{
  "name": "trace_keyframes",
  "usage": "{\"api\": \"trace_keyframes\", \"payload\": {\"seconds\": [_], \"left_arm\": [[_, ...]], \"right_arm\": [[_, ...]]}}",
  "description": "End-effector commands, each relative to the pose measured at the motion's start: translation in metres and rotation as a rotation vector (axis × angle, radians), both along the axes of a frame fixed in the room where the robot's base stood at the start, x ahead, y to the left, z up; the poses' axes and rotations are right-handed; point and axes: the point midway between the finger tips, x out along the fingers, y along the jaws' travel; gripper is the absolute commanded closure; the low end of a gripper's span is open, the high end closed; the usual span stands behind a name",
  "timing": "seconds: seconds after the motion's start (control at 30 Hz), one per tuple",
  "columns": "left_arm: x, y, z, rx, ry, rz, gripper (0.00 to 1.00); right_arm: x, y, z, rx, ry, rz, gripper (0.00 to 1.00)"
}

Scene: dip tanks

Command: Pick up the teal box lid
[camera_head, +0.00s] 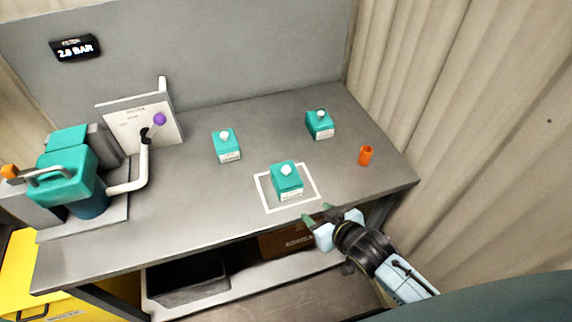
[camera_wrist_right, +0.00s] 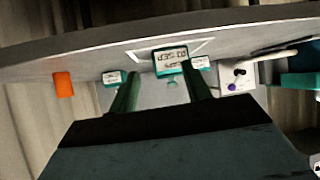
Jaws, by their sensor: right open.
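Three small teal boxes with white knobs on top and white labels stand on the grey table. One teal box (camera_head: 287,184) stands inside a white square outline; a second box (camera_head: 228,152) is behind it to the left, a third (camera_head: 320,127) behind it to the right. I cannot make out a seam between lid and body on any of them. My right gripper (camera_head: 318,213) is open and empty at the table's front edge, just right of the outlined box and apart from it. In the right wrist view, the outlined box (camera_wrist_right: 171,66) shows beyond and between the fingers. My left gripper is out of view.
An orange cylinder (camera_head: 366,155) stands near the table's right edge. A teal machine (camera_head: 66,175) with a white pipe and a white panel (camera_head: 125,118) with a purple-knobbed lever take up the left. A shelf with a dark bin (camera_head: 188,280) is below. The table between the boxes is clear.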

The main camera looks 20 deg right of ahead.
Motion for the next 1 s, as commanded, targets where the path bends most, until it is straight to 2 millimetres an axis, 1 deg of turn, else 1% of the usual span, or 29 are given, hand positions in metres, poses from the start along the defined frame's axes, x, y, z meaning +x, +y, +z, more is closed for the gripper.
{"api": "trace_keyframes", "payload": {"seconds": [0.03,0.1,0.2,0.23,0.33,0.5,0.63,0.73,0.9,1.0], "left_arm": [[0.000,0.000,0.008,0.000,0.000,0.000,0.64],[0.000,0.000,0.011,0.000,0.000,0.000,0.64],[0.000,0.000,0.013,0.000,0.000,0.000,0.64],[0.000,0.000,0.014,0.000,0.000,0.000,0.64],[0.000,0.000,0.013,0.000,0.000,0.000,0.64],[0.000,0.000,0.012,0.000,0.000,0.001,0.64],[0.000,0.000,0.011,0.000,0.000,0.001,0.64],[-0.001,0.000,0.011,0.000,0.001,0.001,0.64],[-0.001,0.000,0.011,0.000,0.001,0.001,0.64],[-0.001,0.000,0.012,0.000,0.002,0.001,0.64]], "right_arm": [[0.004,0.005,0.030,0.014,-0.038,0.008,0.51],[0.007,0.009,0.056,0.029,-0.073,0.014,0.51],[0.009,0.013,0.076,0.041,-0.102,0.020,0.51],[0.010,0.014,0.078,0.043,-0.107,0.020,0.51],[0.020,0.017,0.078,0.046,-0.114,0.021,0.51],[0.048,0.023,0.063,0.047,-0.113,0.020,0.51],[0.066,0.027,0.054,0.047,-0.113,0.020,0.51],[0.076,0.029,0.049,0.047,-0.112,0.020,0.51],[0.083,0.031,0.046,0.047,-0.113,0.022,0.51],[0.091,0.031,0.044,0.045,-0.113,0.021,0.51]]}}
